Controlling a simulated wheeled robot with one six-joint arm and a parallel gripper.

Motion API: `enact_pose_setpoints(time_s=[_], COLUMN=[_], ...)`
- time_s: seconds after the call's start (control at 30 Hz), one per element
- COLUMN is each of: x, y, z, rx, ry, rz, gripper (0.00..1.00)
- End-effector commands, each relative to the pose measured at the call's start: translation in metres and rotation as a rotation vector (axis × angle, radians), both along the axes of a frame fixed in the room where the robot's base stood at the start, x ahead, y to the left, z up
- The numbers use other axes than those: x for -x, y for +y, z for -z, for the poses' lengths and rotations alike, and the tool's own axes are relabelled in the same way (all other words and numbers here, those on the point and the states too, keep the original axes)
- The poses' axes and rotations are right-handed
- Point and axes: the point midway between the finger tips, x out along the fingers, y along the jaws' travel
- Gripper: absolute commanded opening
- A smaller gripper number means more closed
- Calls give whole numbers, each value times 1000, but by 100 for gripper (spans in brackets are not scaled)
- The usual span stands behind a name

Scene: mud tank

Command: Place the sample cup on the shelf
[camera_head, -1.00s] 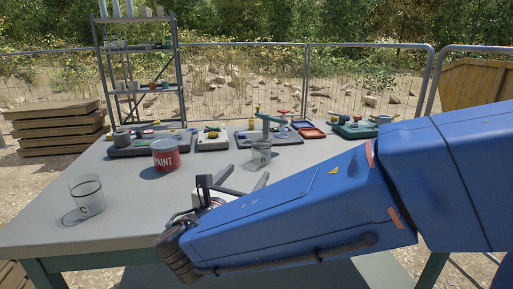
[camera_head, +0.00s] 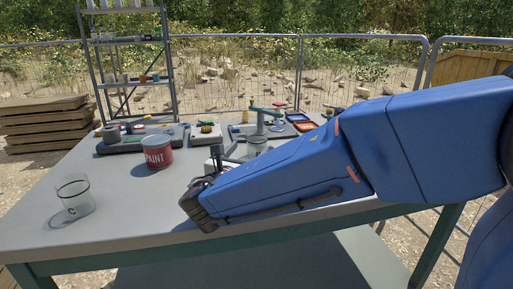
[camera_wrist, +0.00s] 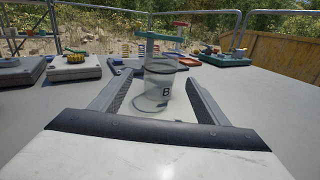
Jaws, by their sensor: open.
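A clear cup marked B (camera_wrist: 158,88) stands upright on the table, with its base showing between my gripper's fingers. In the head view cup B (camera_head: 257,143) is partly hidden by my arm. My gripper (camera_wrist: 156,78) is open, with one finger on each side of the cup; I cannot tell whether either touches it. It also shows in the head view (camera_head: 232,155), low over the table. Another clear cup, marked C (camera_head: 75,197), stands at the table's left. A metal shelf rack (camera_head: 127,82) with several items on its levels stands behind the table at left.
A red paint can (camera_head: 157,153) stands left of my gripper. Trays with tools and small parts (camera_head: 140,140) line the table's back edge, and a green-topped device (camera_wrist: 175,38) is behind cup B. Wooden boards (camera_head: 45,122) are stacked at left. The table's front left is mostly clear.

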Motion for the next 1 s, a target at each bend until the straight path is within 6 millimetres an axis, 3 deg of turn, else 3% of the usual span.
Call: enact_pose_setpoints(time_s=[0.13,0.47,0.8,1.0], x=[-16,-31,-70,-72], y=[-4,-8,-18,-18], z=[0,-1,-2,-2], rx=[0,-1,0,-1], ry=[-1,-1,-1,-1], rz=[1,2,1,-1], gripper=[68,68,68,68])
